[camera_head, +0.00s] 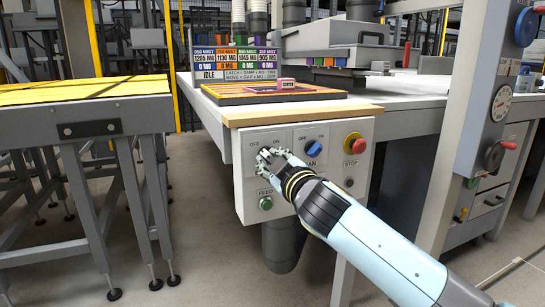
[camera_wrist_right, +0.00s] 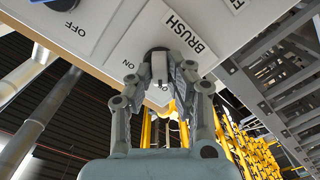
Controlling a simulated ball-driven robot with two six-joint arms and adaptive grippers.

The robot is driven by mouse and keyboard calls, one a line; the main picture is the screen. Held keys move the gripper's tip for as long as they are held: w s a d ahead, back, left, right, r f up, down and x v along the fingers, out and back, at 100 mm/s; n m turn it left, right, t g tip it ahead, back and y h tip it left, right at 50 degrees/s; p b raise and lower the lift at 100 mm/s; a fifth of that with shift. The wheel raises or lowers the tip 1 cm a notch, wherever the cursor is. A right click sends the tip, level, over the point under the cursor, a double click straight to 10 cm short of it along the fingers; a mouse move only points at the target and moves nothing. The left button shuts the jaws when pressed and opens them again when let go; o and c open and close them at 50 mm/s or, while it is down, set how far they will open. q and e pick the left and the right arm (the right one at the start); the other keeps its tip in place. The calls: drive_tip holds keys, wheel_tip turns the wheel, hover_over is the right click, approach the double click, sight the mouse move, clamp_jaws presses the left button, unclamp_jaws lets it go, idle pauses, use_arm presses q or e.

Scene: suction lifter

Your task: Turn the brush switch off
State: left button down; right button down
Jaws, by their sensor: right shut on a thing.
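The brush switch sits at the upper left of the grey control panel (camera_head: 231,170). In the head view my right gripper (camera_head: 270,156) covers it. In the right wrist view the brush knob (camera_wrist_right: 160,66) stands between the fingertips of my right gripper (camera_wrist_right: 160,72), which is shut on it. The BRUSH label (camera_wrist_right: 190,31) lies beside the knob. The knob's exact pointing direction is hard to tell because the fingers hide much of it. My left gripper is not in view.
The blue fan switch (camera_head: 313,148), red STOP button (camera_head: 353,143) and green FEED button (camera_head: 265,203) share the panel. A worktable with a status display (camera_head: 240,66) stands above and behind. A yellow-topped conveyor (camera_head: 80,92) stands to the left, with a floor gap between.

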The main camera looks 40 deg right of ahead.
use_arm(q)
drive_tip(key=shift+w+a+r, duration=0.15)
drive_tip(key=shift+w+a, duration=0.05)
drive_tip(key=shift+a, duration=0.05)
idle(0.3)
use_arm(e)
drive_tip(key=c, duration=1.3)
unclamp_jaws()
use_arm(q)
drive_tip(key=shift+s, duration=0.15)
use_arm(e)
drive_tip(key=v, duration=1.2)
